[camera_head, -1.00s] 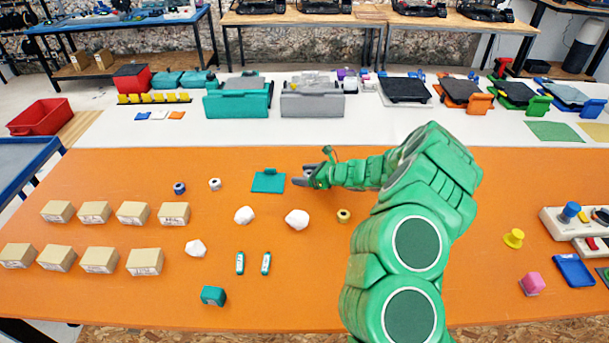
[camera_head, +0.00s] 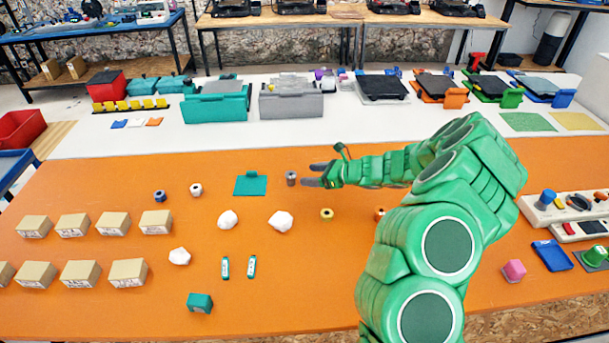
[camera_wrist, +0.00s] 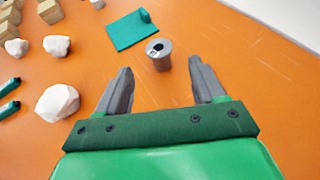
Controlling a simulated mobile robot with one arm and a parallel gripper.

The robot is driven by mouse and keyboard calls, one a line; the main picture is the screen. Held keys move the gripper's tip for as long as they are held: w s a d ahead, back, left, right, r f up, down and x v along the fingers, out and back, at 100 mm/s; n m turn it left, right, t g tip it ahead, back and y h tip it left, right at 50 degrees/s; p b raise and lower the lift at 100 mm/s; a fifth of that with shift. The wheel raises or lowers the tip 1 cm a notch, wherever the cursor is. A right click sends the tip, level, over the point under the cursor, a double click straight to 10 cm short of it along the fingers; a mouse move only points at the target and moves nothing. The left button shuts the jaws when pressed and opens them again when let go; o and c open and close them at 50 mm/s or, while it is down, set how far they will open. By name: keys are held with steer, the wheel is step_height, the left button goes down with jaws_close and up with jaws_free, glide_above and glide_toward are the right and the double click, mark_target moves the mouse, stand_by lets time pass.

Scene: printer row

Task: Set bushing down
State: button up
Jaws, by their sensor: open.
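A grey metal bushing (camera_head: 291,178) with a dark hole stands upright on the orange table, just right of a teal plate. It also shows in the wrist view (camera_wrist: 159,54), just beyond the fingertips and roughly centred between them. My gripper (camera_head: 318,174) is to the right of the bushing in the head view, with its fingers pointing left toward it. In the wrist view, my gripper (camera_wrist: 160,76) has its two grey fingers spread wide with nothing between them.
The teal plate (camera_head: 250,184) with a raised tab lies left of the bushing. White lumps (camera_head: 281,221), a blue bushing (camera_head: 160,196), a white one (camera_head: 196,190) and a yellow one (camera_head: 326,214) stand nearby. Several cardboard boxes (camera_head: 73,225) fill the left side.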

steer(key=shift+s+d+r, duration=0.3)
steer(key=shift+s+d, duration=0.05)
steer(key=shift+d, duration=0.2)
